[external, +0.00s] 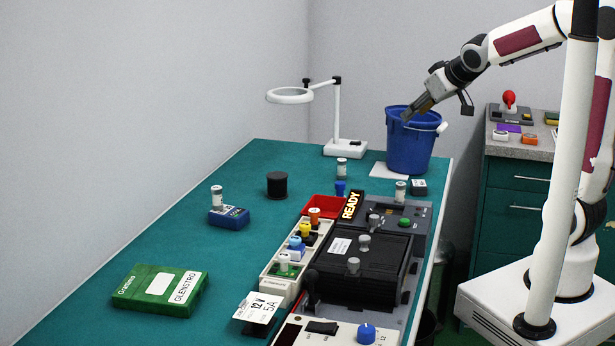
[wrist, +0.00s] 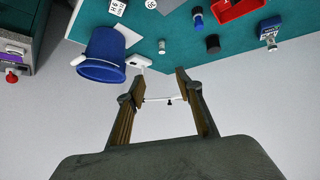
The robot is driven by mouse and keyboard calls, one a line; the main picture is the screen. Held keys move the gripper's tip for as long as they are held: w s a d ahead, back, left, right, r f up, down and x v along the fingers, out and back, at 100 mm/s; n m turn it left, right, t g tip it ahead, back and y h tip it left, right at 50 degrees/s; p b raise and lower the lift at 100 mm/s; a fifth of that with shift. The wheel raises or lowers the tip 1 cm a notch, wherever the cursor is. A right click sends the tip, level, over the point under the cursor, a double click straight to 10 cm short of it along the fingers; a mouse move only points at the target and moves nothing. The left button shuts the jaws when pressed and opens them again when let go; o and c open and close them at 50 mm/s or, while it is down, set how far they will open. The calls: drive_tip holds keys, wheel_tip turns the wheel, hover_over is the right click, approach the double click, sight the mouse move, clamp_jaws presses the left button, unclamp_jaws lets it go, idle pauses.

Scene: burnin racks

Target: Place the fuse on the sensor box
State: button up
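Several small pale cylinders with grey ends look like fuses. One stands alone on the green bench (external: 342,168), and a pale cylinder also shows in the wrist view (wrist: 162,46). Another stands on a small blue box (external: 229,217), also visible in the wrist view (wrist: 269,27). A third stands at the back of the dark grey unit (external: 400,191). I cannot tell which box is the sensor box; no readable label says so. My gripper (external: 406,116) is raised beside the blue bucket, well above the bench. In the wrist view my gripper (wrist: 160,78) is open and empty.
A blue bucket (external: 408,145) stands at the back right, near a white ring lamp (external: 338,120). A black spool (external: 277,184), red tray (external: 320,207) and black panel (external: 362,265) occupy the bench. A green box (external: 160,289) lies front left. The left middle is mostly clear.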

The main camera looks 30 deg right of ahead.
drive_tip(key=s+d+f+m+g, duration=0.1)
drive_tip(key=s+d+f+g, duration=0.1)
drive_tip(key=s, duration=1)
drive_tip(key=s+d+f+m+g, duration=0.1)
drive_tip(key=s+d, duration=0.3)
drive_tip(key=s, duration=0.9)
drive_tip(key=shift+s+f+m+g+h, duration=0.2)
drive_tip(key=shift+f+m+g+h, duration=0.1)
drive_tip(key=shift+f+m+g, duration=0.15)
